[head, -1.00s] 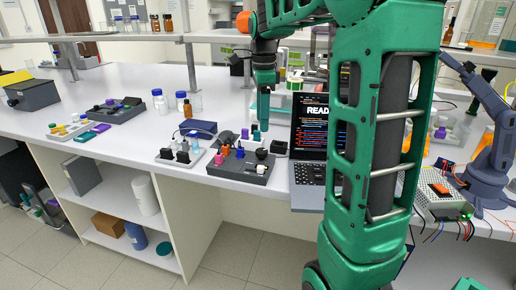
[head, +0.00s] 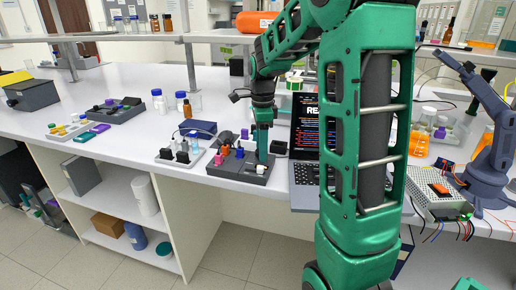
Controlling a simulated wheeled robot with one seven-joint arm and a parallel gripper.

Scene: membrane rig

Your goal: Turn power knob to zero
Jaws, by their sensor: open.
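A dark grey control panel (head: 232,172) lies near the front edge of the bench, left of the laptop. It carries small coloured and dark fittings on top. My gripper (head: 262,156) points straight down over the right part of this panel, with its fingertips at the round dark knob there. The gripper is open. The fingers cover most of the knob, so its pointer and setting cannot be read, and I cannot tell whether the fingers touch it. A small pale round fitting (head: 261,169) shows just in front of the fingertips.
The laptop (head: 306,175) stands close to the right of the panel, partly behind my arm. A white tray (head: 170,161) with dark-topped pieces sits at the left, with a dark blue box (head: 198,128) behind. A shelf (head: 215,37) runs above the bench. The bench farther left has free room.

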